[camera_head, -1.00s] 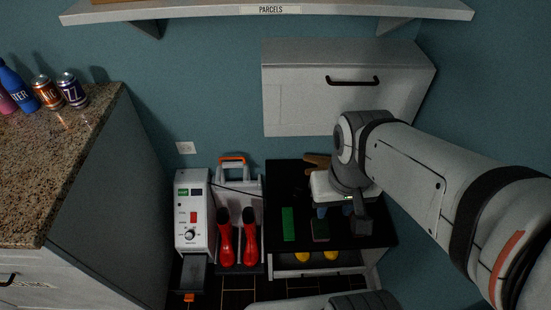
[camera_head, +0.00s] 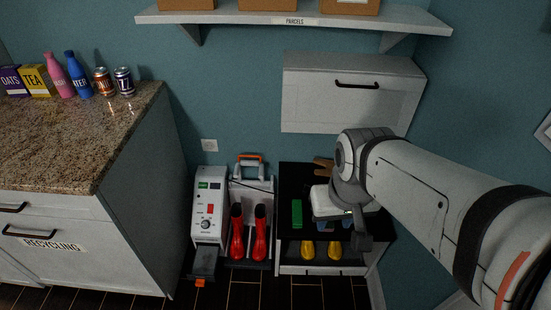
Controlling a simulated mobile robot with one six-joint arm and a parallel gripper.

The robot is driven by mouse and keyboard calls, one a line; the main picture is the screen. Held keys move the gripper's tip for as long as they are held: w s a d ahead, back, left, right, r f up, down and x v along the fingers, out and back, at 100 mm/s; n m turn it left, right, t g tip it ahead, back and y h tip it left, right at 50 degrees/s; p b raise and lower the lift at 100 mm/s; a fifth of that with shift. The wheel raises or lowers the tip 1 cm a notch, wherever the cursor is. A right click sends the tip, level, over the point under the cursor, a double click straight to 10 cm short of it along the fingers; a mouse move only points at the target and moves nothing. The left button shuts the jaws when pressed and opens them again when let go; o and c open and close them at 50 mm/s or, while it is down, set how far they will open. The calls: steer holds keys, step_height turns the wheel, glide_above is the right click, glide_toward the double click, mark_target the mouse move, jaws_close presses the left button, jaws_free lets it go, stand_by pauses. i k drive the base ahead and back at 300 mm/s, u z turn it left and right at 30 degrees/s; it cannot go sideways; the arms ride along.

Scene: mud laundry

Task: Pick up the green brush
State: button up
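A bright green oblong thing (camera_head: 297,213), which looks like the green brush, lies on the black top of a low bench (camera_head: 288,181). My gripper (camera_head: 334,223) is over the same bench top, just right of the green thing and apart from it. Its two bluish fingertips show with a gap between them, and I see nothing held. My gripper's body and wrist hide the bench top around and under them.
A brown thing (camera_head: 323,165) lies at the back of the bench. Yellow boots (camera_head: 308,250) stand on the shelf below. A white wall cabinet (camera_head: 310,100) hangs above the bench.

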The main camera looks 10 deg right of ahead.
mark_target(297, 208)
steer(key=u, duration=0.25)
steer(key=i, duration=1.05)
steer(key=u, duration=0.05)
